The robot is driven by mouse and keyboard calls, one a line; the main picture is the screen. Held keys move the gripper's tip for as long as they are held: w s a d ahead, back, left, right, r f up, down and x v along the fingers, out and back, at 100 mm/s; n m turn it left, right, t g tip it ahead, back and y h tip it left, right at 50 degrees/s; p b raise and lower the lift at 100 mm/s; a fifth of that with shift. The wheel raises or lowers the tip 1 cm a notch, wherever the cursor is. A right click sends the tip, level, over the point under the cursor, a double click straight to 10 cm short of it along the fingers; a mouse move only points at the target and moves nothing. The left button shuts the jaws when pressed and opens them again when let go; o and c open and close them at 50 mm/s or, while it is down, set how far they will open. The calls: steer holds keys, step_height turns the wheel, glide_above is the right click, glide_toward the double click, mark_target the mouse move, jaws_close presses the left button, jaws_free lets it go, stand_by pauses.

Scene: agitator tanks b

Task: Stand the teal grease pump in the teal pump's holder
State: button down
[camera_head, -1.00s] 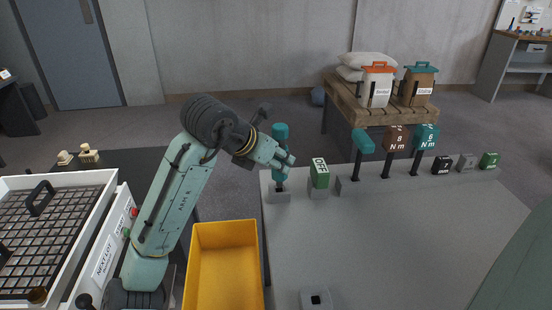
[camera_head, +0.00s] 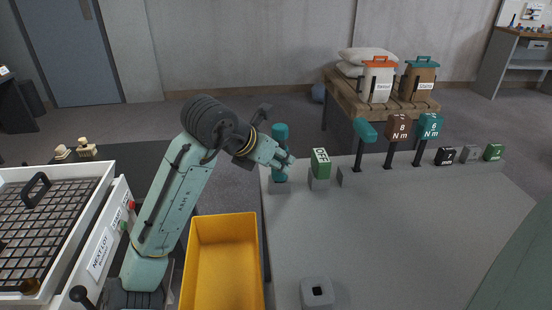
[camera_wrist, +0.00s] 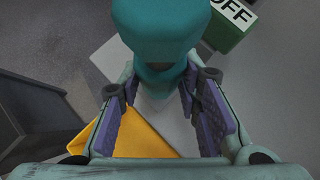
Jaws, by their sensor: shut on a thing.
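A green OFF block (camera_head: 320,163) stands just right of the pump. Teal and brown posted blocks (camera_head: 398,127) and small blocks (camera_head: 445,156) line the table's back. A yellow bin (camera_head: 225,250) lies left of the table. The table's middle (camera_head: 410,230) is clear.

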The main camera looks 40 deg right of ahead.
steer(key=c, duration=1.1)
jaws_free()
steer(key=v, duration=1.2)
